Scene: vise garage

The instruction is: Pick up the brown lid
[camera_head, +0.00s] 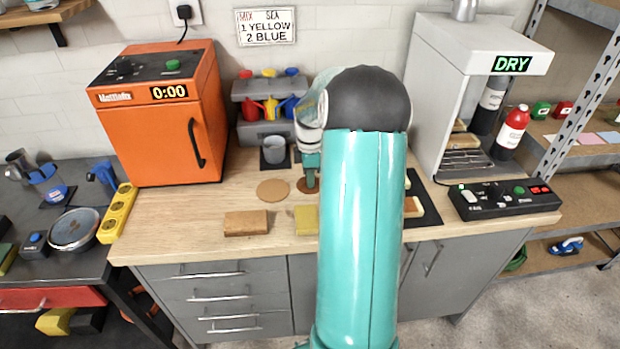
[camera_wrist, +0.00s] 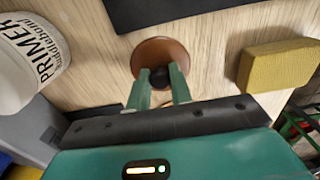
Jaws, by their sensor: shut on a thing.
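The brown lid (camera_wrist: 160,50) is a round reddish-brown disc with a dark knob in the wrist view. My gripper (camera_wrist: 160,76) has its two green fingers closed on the knob, one on each side. In the head view the lid (camera_head: 304,187) shows as a small brown edge below my gripper (camera_head: 311,181), mostly hidden by the fingers and arm. It is at or very near the wooden worktop; I cannot tell whether it touches.
A white primer can (camera_wrist: 28,60) stands close at the left in the wrist view. A yellow sponge-like block (camera_wrist: 282,66) lies to the right. A tan disc (camera_head: 273,190) and a brown block (camera_head: 246,223) lie on the worktop (camera_head: 190,215). An orange oven (camera_head: 165,115) stands at left.

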